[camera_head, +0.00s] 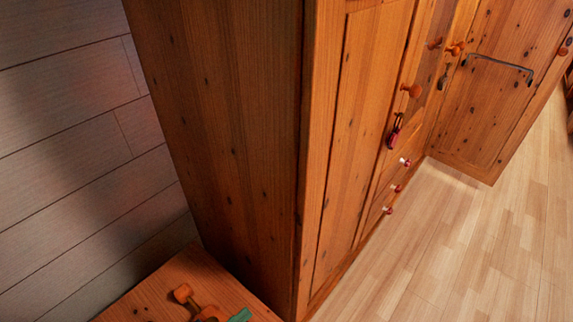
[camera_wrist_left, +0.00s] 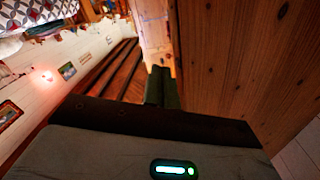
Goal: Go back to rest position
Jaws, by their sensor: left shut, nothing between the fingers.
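My left gripper (camera_wrist_left: 162,72) shows in the left wrist view, with its two dark fingers together and nothing between them. A knotty wooden panel (camera_wrist_left: 215,60) stands just to the right of the fingers; I cannot tell whether they touch. In the head view I cannot clearly make out the left gripper. My right gripper is in neither view.
A tall wooden wardrobe (camera_head: 225,120) fills the middle of the head view, with knobs on its front. A low wooden surface (camera_head: 150,295) with small wooden pieces (camera_head: 195,304) is at bottom left. Pale floor (camera_head: 440,260) is clear at right.

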